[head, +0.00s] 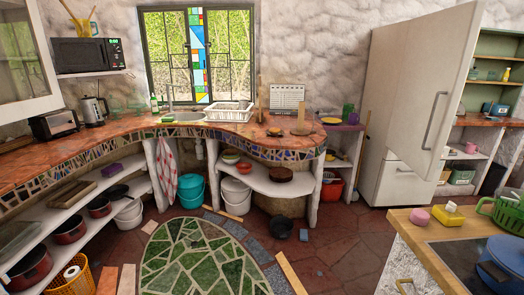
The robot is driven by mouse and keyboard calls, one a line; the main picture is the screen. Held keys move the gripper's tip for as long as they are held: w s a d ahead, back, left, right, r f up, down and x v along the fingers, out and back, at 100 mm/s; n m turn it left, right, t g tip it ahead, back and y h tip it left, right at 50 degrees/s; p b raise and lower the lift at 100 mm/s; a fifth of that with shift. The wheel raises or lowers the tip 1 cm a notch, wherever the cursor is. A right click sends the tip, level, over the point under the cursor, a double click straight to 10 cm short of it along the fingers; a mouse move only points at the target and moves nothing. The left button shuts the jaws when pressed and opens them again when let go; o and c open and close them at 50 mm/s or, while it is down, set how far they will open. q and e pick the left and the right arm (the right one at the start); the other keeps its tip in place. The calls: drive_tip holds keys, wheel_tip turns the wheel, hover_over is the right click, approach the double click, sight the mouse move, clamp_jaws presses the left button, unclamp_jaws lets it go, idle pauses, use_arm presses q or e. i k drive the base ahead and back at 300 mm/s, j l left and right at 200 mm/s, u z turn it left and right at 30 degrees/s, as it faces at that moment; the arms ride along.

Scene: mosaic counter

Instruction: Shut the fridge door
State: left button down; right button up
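The white fridge (371,170) stands against the back wall on the right in the head view. Its tall upper door (418,75) looks open, with its right edge swung out toward me past the fridge body. A long vertical handle (435,121) sits near the door's right edge. The lower door (403,187) looks shut and has a short handle. The fridge's inside is hidden behind the upper door. Neither of my grippers is in view.
A wooden-topped counter (413,232) with a pink item, a yellow item, a green basket (503,213) and a blue pot (503,262) stands at front right. A small black pot (281,228) is on the floor. The red tiled floor (345,240) before the fridge is mostly clear.

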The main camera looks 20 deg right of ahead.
sight(440, 44)
drive_tip(key=i+l+z, duration=0.3)
drive_tip(key=i+z, duration=0.65)
drive_tip(key=i+j+z, duration=0.1)
drive_tip(key=i+z, duration=0.4)
drive_tip(key=i+j+z, duration=0.3)
drive_tip(key=i+z, duration=0.2)
drive_tip(key=i+j, duration=0.75)
drive_tip(key=j+u, duration=0.05)
